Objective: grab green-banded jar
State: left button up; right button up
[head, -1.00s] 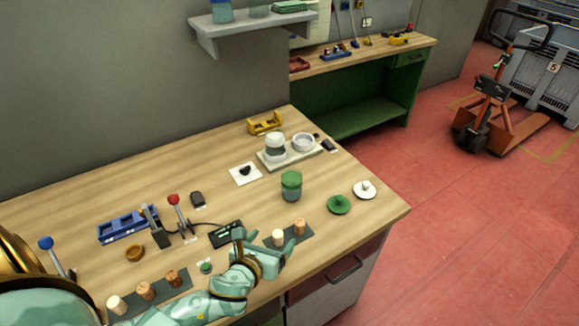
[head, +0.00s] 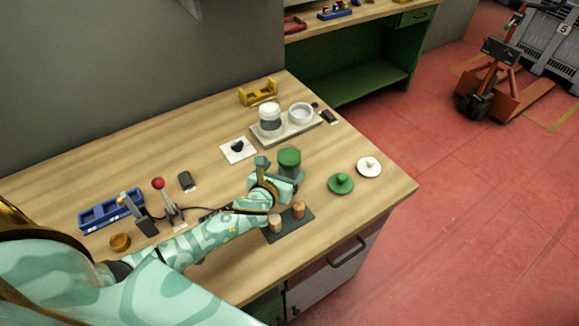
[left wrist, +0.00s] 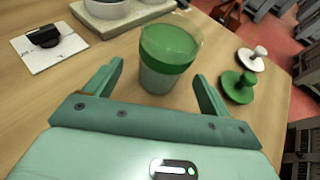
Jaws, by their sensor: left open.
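The green-banded jar (head: 289,161) stands upright on the wooden table. In the left wrist view the jar (left wrist: 167,60) has a green upper part and a greyish, see-through lower part. My left gripper (head: 278,173) is open and low at the near-left side of the jar. In the left wrist view the open fingers of my left gripper (left wrist: 158,88) point at the jar, one to each side of its base. The jar is just beyond or at the fingertips, and I see no finger touching it. My right gripper is not in view.
A green knobbed lid (head: 341,184) and a white one (head: 368,167) lie right of the jar. A tray (head: 289,133) with a white-lidded jar (head: 270,119) and a white bowl (head: 301,113) is behind. Corks stand on a dark mat (head: 287,226) in front.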

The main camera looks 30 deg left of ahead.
pick_arm(q)
jog(key=b+x, duration=0.2)
jog(key=x, duration=0.3)
jog(key=shift+d+f, duration=0.15)
jog(key=shift+f, duration=0.05)
jog(key=shift+s+r, duration=0.1)
jog(key=c, duration=1.3)
jog(key=shift+r, duration=0.1)
